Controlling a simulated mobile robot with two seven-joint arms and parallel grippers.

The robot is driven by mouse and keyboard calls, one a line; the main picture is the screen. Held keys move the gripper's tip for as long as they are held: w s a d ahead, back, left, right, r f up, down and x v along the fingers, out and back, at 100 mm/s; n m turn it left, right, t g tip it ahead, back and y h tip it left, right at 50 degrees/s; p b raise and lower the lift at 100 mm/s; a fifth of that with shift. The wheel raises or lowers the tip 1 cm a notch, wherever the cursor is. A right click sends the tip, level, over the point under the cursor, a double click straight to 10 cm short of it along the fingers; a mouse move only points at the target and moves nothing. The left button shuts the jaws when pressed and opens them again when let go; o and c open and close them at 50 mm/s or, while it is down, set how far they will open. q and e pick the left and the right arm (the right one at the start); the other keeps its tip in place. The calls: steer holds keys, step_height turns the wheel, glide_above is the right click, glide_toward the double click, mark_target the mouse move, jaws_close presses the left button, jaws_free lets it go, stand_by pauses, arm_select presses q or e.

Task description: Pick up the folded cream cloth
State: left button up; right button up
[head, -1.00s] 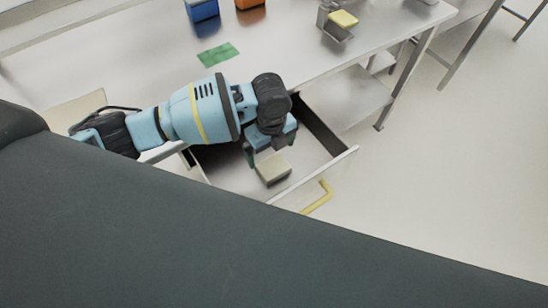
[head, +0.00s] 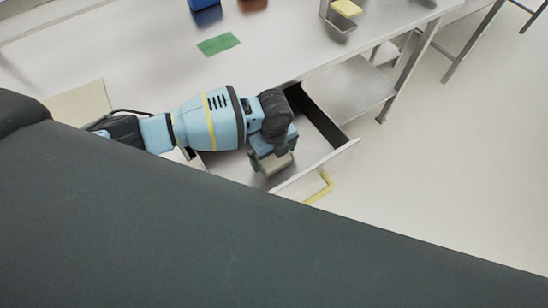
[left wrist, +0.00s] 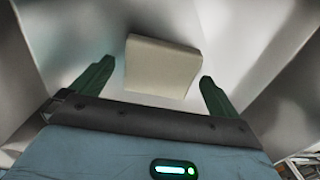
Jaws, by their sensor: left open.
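The folded cream cloth (head: 277,166) is a small thick block lying in an open drawer. It also shows in the left wrist view (left wrist: 161,68), between and slightly beyond the fingertips. My left gripper (head: 271,158) reaches down into the drawer over the cloth, partly hiding it in the head view. In the left wrist view my left gripper (left wrist: 156,78) is open, with one dark green finger on either side of the cloth and a gap visible at both sides. My right gripper is not in view.
The open drawer (head: 318,169) has a raised front panel with a yellow handle (head: 320,187); its walls surround the gripper. The worktop above holds a green mat (head: 218,44), a blue bin (head: 204,5) and a metal stand with a yellow top (head: 346,8). Floor to the right is clear.

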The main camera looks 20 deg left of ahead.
mark_target(274, 157)
arm_select(q)
steer(key=shift+f, duration=0.25)
steer(key=c, duration=0.9)
steer(key=shift+r, duration=0.1)
step_height(274, 157, up, 10)
steer(key=p, duration=0.1)
